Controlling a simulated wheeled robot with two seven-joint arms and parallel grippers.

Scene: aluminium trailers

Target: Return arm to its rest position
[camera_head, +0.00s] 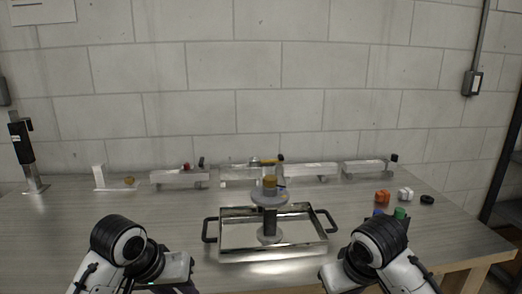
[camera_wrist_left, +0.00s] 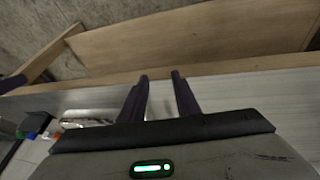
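My left arm comes in from the lower left in the head view, bent, with its gripper (camera_head: 186,276) low near the table's front edge. In the left wrist view the left gripper (camera_wrist_left: 160,80) has two dark fingers apart with nothing between them. My right arm comes in from the lower right, roughly mirroring the left. Its gripper (camera_head: 332,277) is low at the front, and its fingers are too hidden to tell their state. Neither arm visibly touches the tray.
A metal tray (camera_head: 224,238) with black handles holds a grey round stand (camera_head: 269,222). Several aluminium trailers (camera_head: 180,180) line the back. An orange part (camera_head: 382,197), a white part (camera_head: 405,194) and a black ring (camera_head: 427,199) lie right. A black-and-silver device (camera_head: 26,157) stands far left.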

